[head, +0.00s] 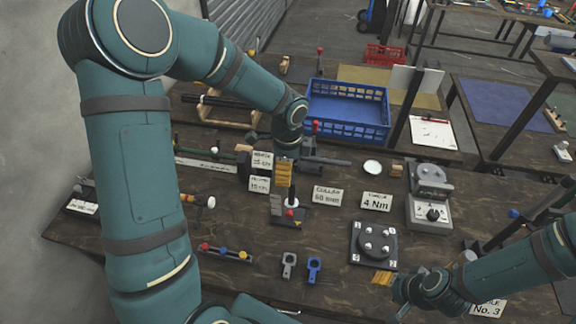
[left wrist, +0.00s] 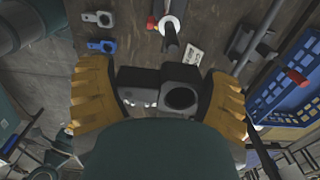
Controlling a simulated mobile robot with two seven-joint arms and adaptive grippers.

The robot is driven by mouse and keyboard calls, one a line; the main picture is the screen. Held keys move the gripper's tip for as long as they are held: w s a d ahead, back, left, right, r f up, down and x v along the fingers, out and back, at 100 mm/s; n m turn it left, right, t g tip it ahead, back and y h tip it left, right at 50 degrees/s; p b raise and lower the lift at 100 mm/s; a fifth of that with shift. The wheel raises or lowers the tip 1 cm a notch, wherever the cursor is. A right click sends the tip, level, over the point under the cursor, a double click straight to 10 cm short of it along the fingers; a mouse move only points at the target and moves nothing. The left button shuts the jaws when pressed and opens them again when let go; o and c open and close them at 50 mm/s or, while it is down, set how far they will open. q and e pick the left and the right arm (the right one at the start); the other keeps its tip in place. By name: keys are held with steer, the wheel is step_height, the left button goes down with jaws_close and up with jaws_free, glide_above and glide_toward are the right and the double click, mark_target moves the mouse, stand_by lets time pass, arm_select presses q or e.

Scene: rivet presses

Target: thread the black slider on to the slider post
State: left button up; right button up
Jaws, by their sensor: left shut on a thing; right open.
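My left gripper (head: 284,174) has yellow fingers and reaches down over the middle of the bench. In the left wrist view, its fingers (left wrist: 163,92) are shut on the black slider (left wrist: 140,78), a dark block with a round bore at its right end. The bore looks empty. The slider post (left wrist: 171,40) is a dark rod rising from a pale ring, just beyond the slider and apart from the bore in that view. In the head view, the post's exact height relative to the slider is hard to tell. My right gripper (head: 388,281) is open near the front right of the bench.
A grey bracket (head: 289,264) and a blue bracket (head: 314,269) lie in front. A dark plate with round pegs (head: 374,246) is to the right. Label cards (head: 326,195) stand close by. A blue crate (head: 346,108) is behind, and a grey dial device (head: 430,211) stands right.

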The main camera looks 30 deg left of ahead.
arm_select(q)
steer(key=shift+f+b, duration=2.25)
steer(key=shift+f, duration=0.65)
arm_select(e)
glide_above(372, 300)
steer(key=d, duration=0.1)
steer(key=shift+d+f, duration=0.15)
steer(key=shift+f, duration=2.2)
arm_select(q)
steer(key=shift+f+b, duration=2.2)
steer(key=shift+f, duration=0.75)
arm_select(e)
steer(key=shift+f, duration=2.45)
arm_select(q)
steer(key=shift+f+b, duration=0.4)
steer(key=shift+f, duration=0.15)
arm_select(e)
steer(key=shift+f, duration=0.45)
arm_select(q)
steer(key=o, duration=0.8)
steer(key=shift+c, duration=0.2)
arm_select(e)
steer(key=shift+s, duration=0.1)
steer(key=shift+s, duration=0.1)
